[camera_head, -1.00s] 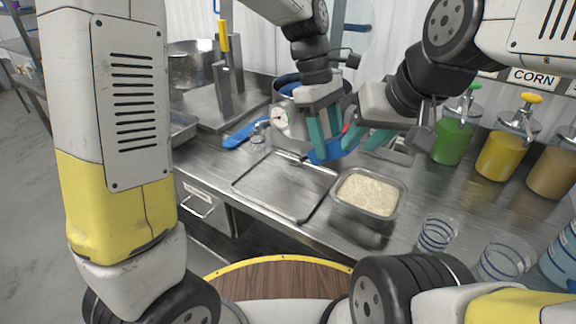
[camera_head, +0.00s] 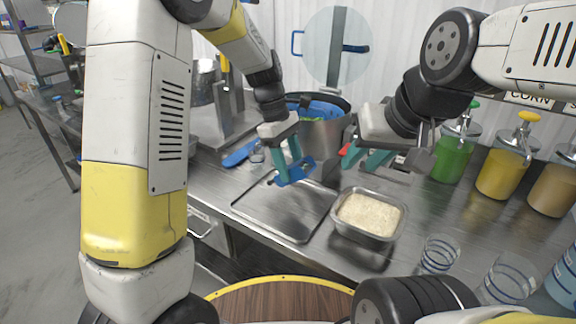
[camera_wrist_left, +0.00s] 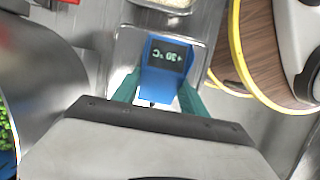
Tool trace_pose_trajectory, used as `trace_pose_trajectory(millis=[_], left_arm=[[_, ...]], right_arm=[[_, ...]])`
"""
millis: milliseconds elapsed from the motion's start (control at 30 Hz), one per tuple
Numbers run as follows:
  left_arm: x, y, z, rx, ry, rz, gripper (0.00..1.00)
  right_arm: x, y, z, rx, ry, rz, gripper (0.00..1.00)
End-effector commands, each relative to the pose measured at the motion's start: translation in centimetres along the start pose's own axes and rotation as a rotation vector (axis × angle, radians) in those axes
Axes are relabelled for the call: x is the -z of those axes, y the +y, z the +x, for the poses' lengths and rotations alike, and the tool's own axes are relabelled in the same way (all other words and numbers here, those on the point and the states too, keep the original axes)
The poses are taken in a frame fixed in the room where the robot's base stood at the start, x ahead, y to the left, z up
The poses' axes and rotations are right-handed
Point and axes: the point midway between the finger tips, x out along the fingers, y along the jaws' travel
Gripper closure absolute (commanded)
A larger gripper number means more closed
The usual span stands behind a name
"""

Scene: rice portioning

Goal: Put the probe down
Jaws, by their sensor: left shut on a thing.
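The probe (camera_head: 297,178) is a blue block held in my left gripper (camera_head: 290,170), above the flat metal tray (camera_head: 252,212) on the counter. In the left wrist view, the probe (camera_wrist_left: 166,64) sits between the teal fingertips of my left gripper (camera_wrist_left: 160,92). Its dark display reads about +30 °C. The tray (camera_wrist_left: 125,48) lies below it in that view. My right gripper (camera_head: 364,158) has its teal fingers apart, right of the probe, with a small red patch by the left finger.
A metal pan of rice (camera_head: 366,234) stands right of the tray. A large pot (camera_head: 325,135) with blue inside is behind. Sauce dispensers (camera_head: 497,172) stand at right, and clear cups (camera_head: 438,254) near the front edge. A blue handled item (camera_head: 238,155) lies behind the tray.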

Motion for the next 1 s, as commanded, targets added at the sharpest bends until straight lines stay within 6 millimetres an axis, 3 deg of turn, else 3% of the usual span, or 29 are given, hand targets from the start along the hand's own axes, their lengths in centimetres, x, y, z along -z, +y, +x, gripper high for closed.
trace_pose_trajectory(millis=[167, 400, 733, 767, 800, 867, 1000], left_arm=[[0.7, 0.1, 0.5, 0.003, -0.001, 0.0, 0.9], [1.5, 0.1, 3.3, 0.003, 0.0, 0.0, 0.9], [1.6, 0.1, 3.5, 0.0, 0.0, 0.0, 0.9], [1.6, 0.1, 3.6, 0.0, 0.0, 0.001, 0.48], [1.6, 0.1, 3.5, 0.0, 0.0, 0.001, 0.4], [1.6, 0.1, 3.5, 0.0, 0.0, 0.001, 0.28], [1.6, 0.1, 3.5, 0.0, 0.0, 0.001, 0.28]], right_arm=[[0.0, 0.0, 0.0, 0.0, 0.0, 0.0, 0.67], [0.0, 0.0, 0.0, 0.0, 0.0, 0.0, 0.67], [0.0, 0.0, 0.0, 0.0, 0.0, 0.0, 0.67], [0.0, 0.0, 0.0, 0.0, 0.0, 0.0, 0.67], [0.0, 0.0, 0.0, 0.0, 0.0, 0.0, 0.67], [0.0, 0.0, 0.0, 0.0, 0.0, 0.0, 0.67], [0.0, 0.0, 0.0, 0.0, 0.0, 0.0, 0.67]])
